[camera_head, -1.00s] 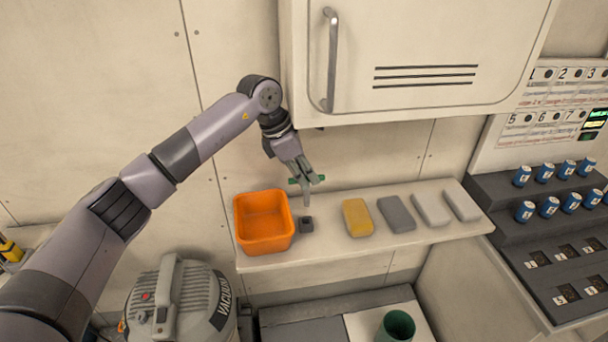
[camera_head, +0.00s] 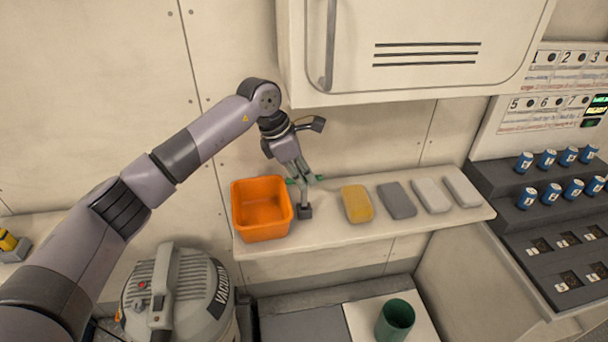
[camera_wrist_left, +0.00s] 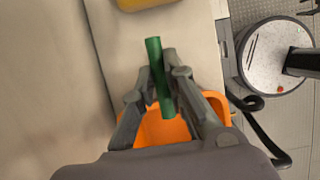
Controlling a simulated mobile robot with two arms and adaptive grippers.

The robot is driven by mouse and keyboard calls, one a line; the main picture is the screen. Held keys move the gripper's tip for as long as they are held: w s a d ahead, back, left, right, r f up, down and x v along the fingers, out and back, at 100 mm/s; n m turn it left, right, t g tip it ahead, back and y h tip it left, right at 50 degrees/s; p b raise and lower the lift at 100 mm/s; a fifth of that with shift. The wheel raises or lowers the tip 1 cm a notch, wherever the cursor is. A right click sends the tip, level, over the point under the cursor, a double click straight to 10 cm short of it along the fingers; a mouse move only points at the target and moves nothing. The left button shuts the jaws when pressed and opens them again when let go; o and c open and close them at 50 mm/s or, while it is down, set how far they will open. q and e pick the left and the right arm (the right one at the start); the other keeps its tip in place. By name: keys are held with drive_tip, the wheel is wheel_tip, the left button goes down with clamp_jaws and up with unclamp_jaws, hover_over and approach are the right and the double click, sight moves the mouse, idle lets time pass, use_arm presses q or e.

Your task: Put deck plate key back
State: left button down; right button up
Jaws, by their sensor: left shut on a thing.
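The deck plate key has a green crossbar handle (camera_wrist_left: 153,58) and a grey shaft (camera_head: 305,194). My left gripper (camera_head: 303,178) is shut on the green handle, above the shelf (camera_head: 345,236). The wrist view also shows my left gripper (camera_wrist_left: 160,85) with the handle between its fingers. The shaft points down at a small dark grey block (camera_head: 305,212) on the shelf. Its lower end meets the block in the head view; I cannot tell how far it is inserted. The block is hidden in the wrist view. My right gripper is not in view.
An orange bin (camera_head: 262,232) stands close to the block's left. A yellow sponge (camera_head: 356,204) and several grey pads (camera_head: 396,200) lie to its right. A cabinet (camera_head: 420,85) hangs above. A vacuum (camera_head: 180,300) and green cup (camera_head: 395,320) are below.

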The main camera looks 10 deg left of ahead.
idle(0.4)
use_arm(q)
drive_tip(key=shift+f, duration=0.2)
drive_tip(key=shift+b, duration=0.3)
drive_tip(key=shift+f+b, duration=0.65)
drive_tip(key=shift+f, duration=0.2)
drive_tip(key=shift+f, duration=0.15)
drive_tip(key=shift+f+b, duration=0.45)
drive_tip(key=shift+b, duration=0.1)
drive_tip(key=shift+f+b, duration=0.1)
drive_tip(key=shift+b, duration=0.3)
idle(0.6)
